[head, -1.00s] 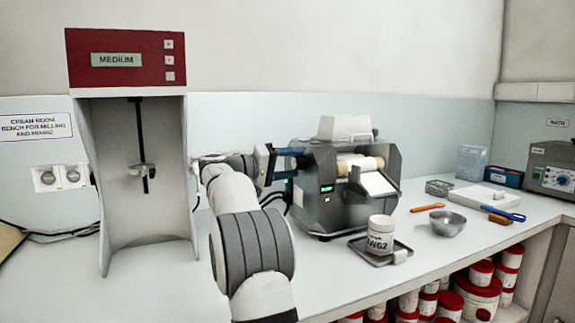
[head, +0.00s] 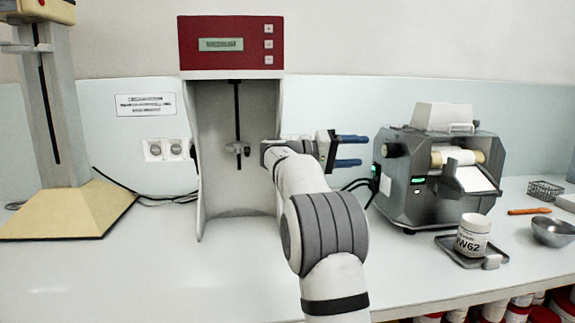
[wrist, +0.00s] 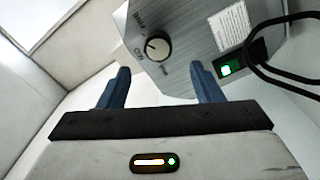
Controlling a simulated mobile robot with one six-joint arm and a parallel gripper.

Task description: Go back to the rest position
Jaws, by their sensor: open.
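My gripper (head: 352,151) is open and empty, its two blue fingers pointing right in the head view. It is in the air between the red-topped mixer (head: 231,50) and the grey roller mill (head: 440,165), apart from both. In the wrist view my gripper (wrist: 162,88) shows its blue fingers spread, with nothing between them. Beyond them is the mill's grey side (wrist: 200,40) with a dial and a lit green switch.
A white jar (head: 473,235) marked W62 stands on a small grey tray (head: 448,245) before the mill. A metal bowl (head: 553,230), orange tool (head: 529,211) and wire basket (head: 545,190) lie right. A cream-based stand (head: 70,210) is left.

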